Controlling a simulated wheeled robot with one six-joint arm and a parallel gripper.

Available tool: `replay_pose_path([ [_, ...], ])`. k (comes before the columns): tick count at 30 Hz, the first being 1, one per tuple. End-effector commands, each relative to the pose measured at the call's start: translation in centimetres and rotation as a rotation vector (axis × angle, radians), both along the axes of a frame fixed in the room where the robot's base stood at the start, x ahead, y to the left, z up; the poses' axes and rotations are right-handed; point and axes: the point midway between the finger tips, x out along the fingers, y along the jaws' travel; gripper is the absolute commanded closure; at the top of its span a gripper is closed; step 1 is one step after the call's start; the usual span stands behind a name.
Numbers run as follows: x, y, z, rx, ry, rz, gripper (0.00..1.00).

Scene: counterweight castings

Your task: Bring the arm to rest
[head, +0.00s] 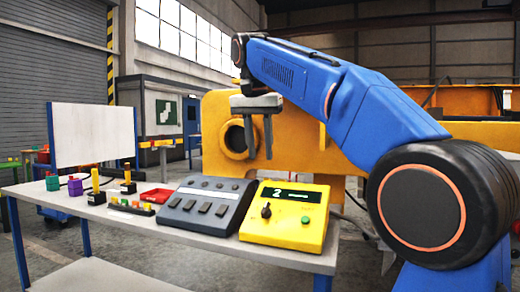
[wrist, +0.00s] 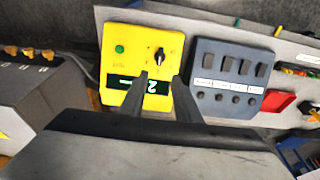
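My arm, blue with dark joints, reaches in from the right in the head view, bent at the elbow. My gripper (head: 258,156) hangs with its fingers pointing down above the back of the table. Its two fingers are apart with nothing between them. The wrist view shows the same open gripper (wrist: 160,78) in front of a yellow control box (wrist: 110,70). The yellow box (head: 286,232) has a black knob (head: 266,210), a green button (head: 305,219) and a display reading 2. My gripper is clear of the box.
A grey button panel (head: 206,207) sits left of the yellow box on the table (head: 100,219). Beyond it are a red tray (head: 157,195), small coloured parts and a white board (head: 93,135). A large yellow casting (head: 219,112) stands behind my gripper.

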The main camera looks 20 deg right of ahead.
Motion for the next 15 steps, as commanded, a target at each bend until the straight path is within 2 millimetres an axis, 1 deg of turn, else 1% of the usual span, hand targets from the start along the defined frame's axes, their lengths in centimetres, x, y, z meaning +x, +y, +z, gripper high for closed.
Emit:
replay_pose_path([
  [7,0.0,0.0,-0.1,0.0,0.0,0.001,0.7],
  [10,-0.4,-0.3,-0.4,-0.001,-0.001,0.012,0.7],
  [13,-1.4,-1.1,-1.3,0.0,-0.005,0.041,0.7],
  [15,-2.5,-1.7,-2.3,0.0,-0.01,0.071,0.7],
])
